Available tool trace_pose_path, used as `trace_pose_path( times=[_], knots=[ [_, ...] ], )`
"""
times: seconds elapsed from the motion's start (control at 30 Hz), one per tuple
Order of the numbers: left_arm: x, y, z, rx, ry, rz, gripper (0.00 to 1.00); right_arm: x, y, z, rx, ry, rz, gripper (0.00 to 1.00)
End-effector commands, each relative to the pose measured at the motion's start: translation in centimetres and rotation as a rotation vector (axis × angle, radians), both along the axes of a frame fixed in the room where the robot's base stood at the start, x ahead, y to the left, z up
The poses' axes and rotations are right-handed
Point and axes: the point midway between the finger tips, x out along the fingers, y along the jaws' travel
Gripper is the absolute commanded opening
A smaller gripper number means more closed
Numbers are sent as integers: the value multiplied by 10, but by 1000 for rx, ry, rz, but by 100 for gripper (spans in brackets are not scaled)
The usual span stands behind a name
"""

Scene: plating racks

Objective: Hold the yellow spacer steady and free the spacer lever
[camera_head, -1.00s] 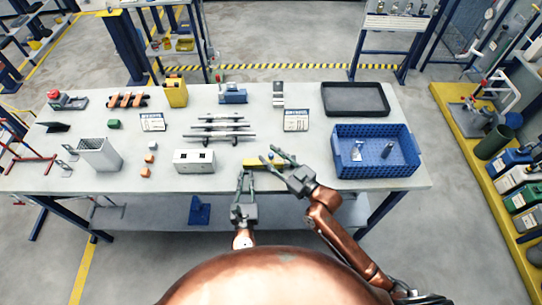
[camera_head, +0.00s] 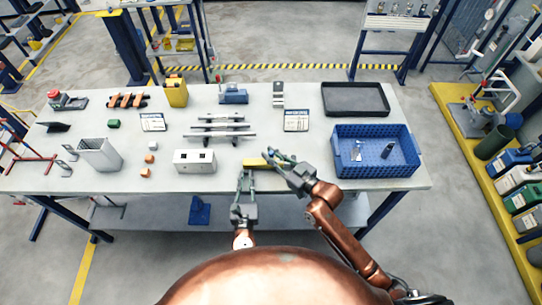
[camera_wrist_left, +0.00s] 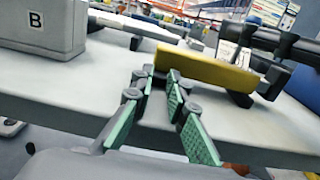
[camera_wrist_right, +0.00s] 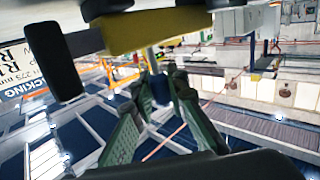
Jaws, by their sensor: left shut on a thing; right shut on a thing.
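The yellow spacer (camera_head: 254,162) lies near the front edge of the table, right of the white block. My left gripper (camera_head: 246,173) is shut on the spacer from the front; the left wrist view shows the yellow bar (camera_wrist_left: 205,70) at its fingertips (camera_wrist_left: 160,76). My right gripper (camera_head: 272,156) is shut at the spacer's right end. In the right wrist view its fingers (camera_wrist_right: 160,85) close on a small dark-blue knob, the spacer lever (camera_wrist_right: 160,90), below the yellow spacer (camera_wrist_right: 155,30). The lever's joint with the spacer is partly hidden.
A white block with two holes (camera_head: 194,155) stands to the left. Several metal bars (camera_head: 220,137) lie behind. A blue crate (camera_head: 343,171) stands right of my right gripper. The table between the bars and the crate is mostly clear.

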Motion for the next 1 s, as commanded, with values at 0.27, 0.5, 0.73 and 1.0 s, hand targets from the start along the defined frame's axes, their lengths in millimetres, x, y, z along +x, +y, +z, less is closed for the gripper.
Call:
trace_pose_path(
  times=[0.27,0.5,0.73,1.0],
  knots=[
    [0,1,0,0,1,1,0,5,-1,0,5,124,-2,0],
    [0,0,0,0,1,1,0,5,-1,-1,5,125,-3,0],
    [0,1,0,0,1,1,0,5,-1,0,6,123,-2,29],
    [0,0,0,0,1,1,0,5,-1,0,6,123,-2,33]
  ],
)
